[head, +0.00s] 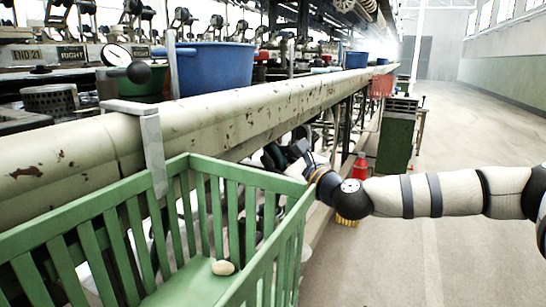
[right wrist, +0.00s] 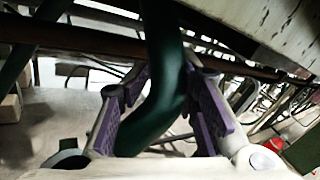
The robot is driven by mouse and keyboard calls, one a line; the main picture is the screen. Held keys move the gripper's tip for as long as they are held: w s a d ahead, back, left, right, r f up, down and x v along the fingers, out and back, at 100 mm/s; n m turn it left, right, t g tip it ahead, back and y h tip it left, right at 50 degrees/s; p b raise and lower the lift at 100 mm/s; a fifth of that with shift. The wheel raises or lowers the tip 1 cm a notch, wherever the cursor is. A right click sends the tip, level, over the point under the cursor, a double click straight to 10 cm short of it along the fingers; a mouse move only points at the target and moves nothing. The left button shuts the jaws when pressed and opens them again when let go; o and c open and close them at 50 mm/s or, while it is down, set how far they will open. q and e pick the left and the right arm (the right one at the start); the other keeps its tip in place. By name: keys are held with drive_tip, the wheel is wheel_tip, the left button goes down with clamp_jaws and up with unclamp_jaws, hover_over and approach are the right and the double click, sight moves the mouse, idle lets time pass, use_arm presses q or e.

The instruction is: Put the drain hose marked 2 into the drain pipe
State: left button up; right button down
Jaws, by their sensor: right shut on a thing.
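A dark green hose (right wrist: 163,45) comes down from the top of the right wrist view and bends between the purple pads of my right gripper (right wrist: 165,105). The gripper is shut on this hose. I see no number on it in this view. In the head view my right gripper (head: 302,160) is under the long cream beam, just past the far right corner of the green slatted crate, and partly hidden. I cannot make out the hose there. I cannot pick out the drain pipe for certain in either view. My left gripper is not in view.
The green crate (head: 205,165) with a pale egg-shaped thing (head: 223,268) inside stands close to my right arm. The worn cream beam (head: 250,108) runs above the gripper. A red bottle (head: 360,167) stands beyond. The aisle floor (head: 470,130) at right is clear.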

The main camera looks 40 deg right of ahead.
drive_tip(key=shift+d+f, duration=0.15)
drive_tip(key=shift+f, duration=0.45)
drive_tip(key=s+d+p, duration=0.1)
drive_tip(key=s+d, duration=0.3)
drive_tip(key=s, duration=0.5)
drive_tip(key=shift+s+p, duration=0.25)
drive_tip(key=shift+p, duration=0.1)
idle(0.5)
